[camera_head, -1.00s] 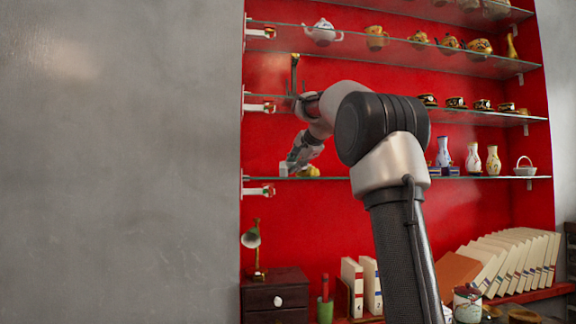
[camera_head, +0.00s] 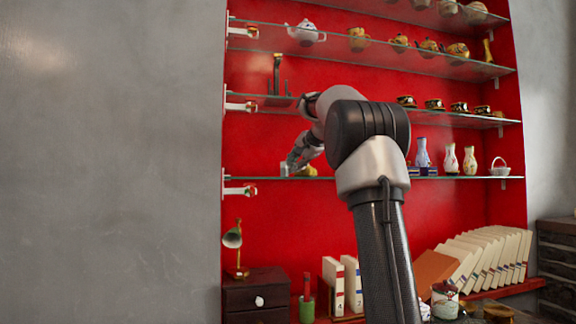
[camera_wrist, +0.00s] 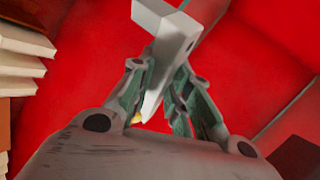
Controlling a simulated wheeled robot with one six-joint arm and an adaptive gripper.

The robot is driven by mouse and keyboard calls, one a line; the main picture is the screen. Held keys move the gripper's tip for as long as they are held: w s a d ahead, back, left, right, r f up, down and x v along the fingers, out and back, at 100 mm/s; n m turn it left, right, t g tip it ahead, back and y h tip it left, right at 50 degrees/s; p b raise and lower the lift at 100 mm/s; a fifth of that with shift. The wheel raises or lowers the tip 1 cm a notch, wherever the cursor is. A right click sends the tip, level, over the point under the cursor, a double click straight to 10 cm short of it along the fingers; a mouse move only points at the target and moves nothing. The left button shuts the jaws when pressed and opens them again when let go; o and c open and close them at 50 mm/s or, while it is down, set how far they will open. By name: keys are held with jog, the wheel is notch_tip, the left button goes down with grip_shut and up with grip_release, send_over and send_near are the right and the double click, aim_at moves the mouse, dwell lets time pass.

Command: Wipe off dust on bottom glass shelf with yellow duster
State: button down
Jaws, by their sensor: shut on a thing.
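The bottom glass shelf (camera_head: 258,179) runs across the red display wall. My gripper (camera_head: 298,160) is at the left part of this shelf, at about its height. It is shut on the duster, whose yellow part (camera_head: 309,171) shows just right of the fingers at the shelf. In the wrist view, the fingers (camera_wrist: 160,88) close around a pale grey handle-like piece (camera_wrist: 162,28), and a small yellow bit shows between them. I cannot tell whether the duster touches the glass. No dust can be made out.
Vases (camera_head: 450,160) and a white basket (camera_head: 499,168) stand on the bottom shelf's right part. Cups (camera_head: 433,104) and teapots (camera_head: 306,33) fill the shelves above. The shelf's left end looks clear.

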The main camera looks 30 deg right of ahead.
jog(key=w+a, duration=0.3)
jog(key=a, duration=1)
jog(key=shift+w, duration=0.4)
dwell(0.7)
notch_tip(320, 180, up, 6)
dwell(0.7)
jog(key=shift+r, duration=0.1)
jog(key=shift+r, duration=1.45)
jog(key=shift+f, duration=0.1)
